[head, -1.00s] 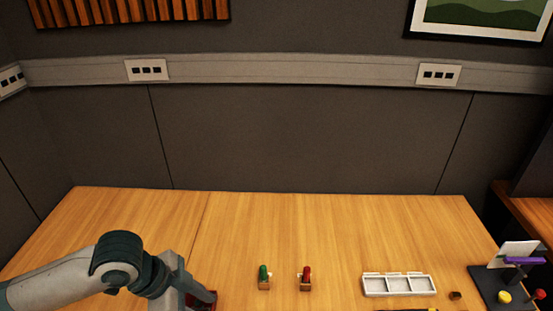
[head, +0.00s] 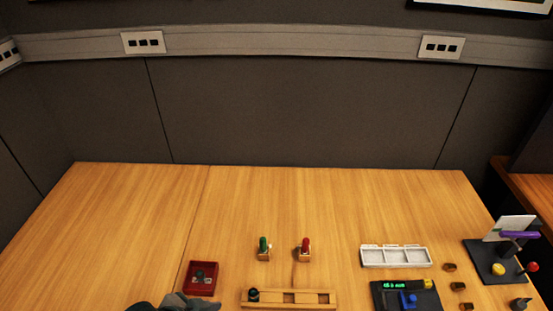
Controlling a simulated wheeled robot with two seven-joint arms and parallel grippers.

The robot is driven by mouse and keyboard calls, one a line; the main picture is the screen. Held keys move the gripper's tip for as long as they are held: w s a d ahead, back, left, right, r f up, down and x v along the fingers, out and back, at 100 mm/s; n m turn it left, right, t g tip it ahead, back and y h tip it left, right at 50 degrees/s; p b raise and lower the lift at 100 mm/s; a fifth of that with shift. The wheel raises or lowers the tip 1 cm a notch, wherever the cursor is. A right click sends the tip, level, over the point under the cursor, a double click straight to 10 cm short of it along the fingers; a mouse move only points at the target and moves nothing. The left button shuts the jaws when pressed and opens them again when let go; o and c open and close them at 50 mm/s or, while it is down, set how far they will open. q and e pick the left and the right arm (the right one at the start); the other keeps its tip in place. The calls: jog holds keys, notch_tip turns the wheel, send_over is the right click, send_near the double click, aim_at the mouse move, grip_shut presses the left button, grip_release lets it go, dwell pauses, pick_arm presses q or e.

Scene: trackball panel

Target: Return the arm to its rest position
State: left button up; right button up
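Part of my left arm shows at the bottom edge, just in front of this box. The fingers of my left gripper cannot be made out and seem to be below the frame. My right arm and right gripper are out of view.
A wooden block with slots (head: 288,299), green (head: 263,244) and red (head: 305,245) levers, a white three-part tray (head: 395,256), a black device with a green display (head: 404,296) and a dark stand (head: 490,262) occupy the table. The table's left and back are clear.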

pick_arm(q)
jog(key=s+a+f+n+g+y, duration=0.2)
jog(key=s+a+f+n+y, duration=0.4)
jog(key=s+a, duration=0.5)
notch_tip(320, 180, down, 34)
jog(key=s+d+f+h+b, duration=0.1)
jog(key=s+h+b, duration=0.1)
jog(key=b, duration=0.4)
jog(key=s+a+f+g+b, duration=0.1)
jog(key=s+f+b, duration=0.1)
jog(key=s+f, duration=0.7)
jog(key=s+a+f+m+g+b, duration=0.1)
jog(key=s+a+f+b, duration=0.1)
jog(key=s+f, duration=0.7)
notch_tip(320, 180, down, 5)
jog(key=shift+s+f+b, duration=0.1)
jog(key=shift+s+b, duration=0.05)
jog(key=shift+b, duration=0.3)
